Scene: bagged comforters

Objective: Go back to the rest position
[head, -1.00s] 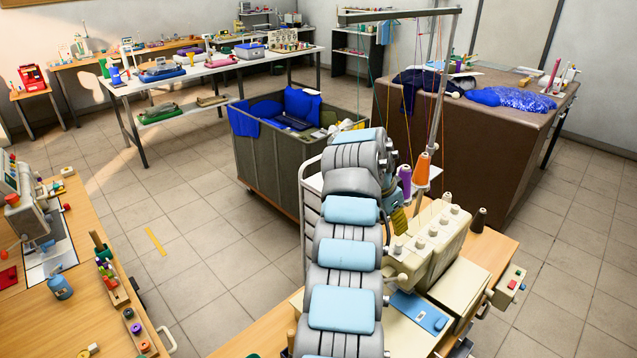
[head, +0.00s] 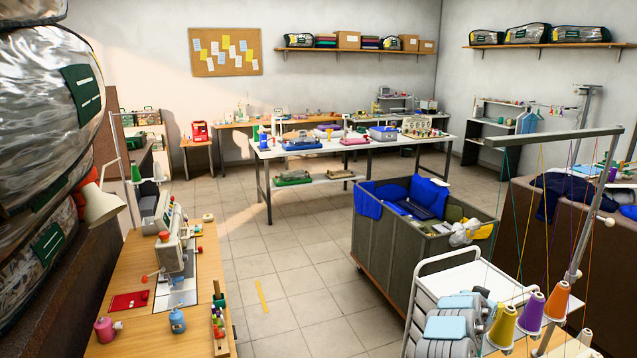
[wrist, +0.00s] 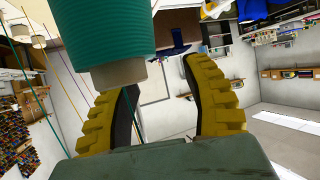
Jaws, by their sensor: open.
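My gripper (wrist: 160,75) shows in the wrist view with its two yellow ridged fingers spread apart. The gap between them is empty. A large teal thread spool (wrist: 100,30) is close to the camera and covers part of the left finger; I cannot tell whether they touch. In the head view my arm is folded low at the lower right, and I cannot make out the gripper there.
Coloured thread cones (head: 530,312) on a metal stand (head: 578,230) are close to my arm. A grey bin (head: 400,250) holds blue cloth. Bagged comforters (head: 45,90) are stacked at the left.

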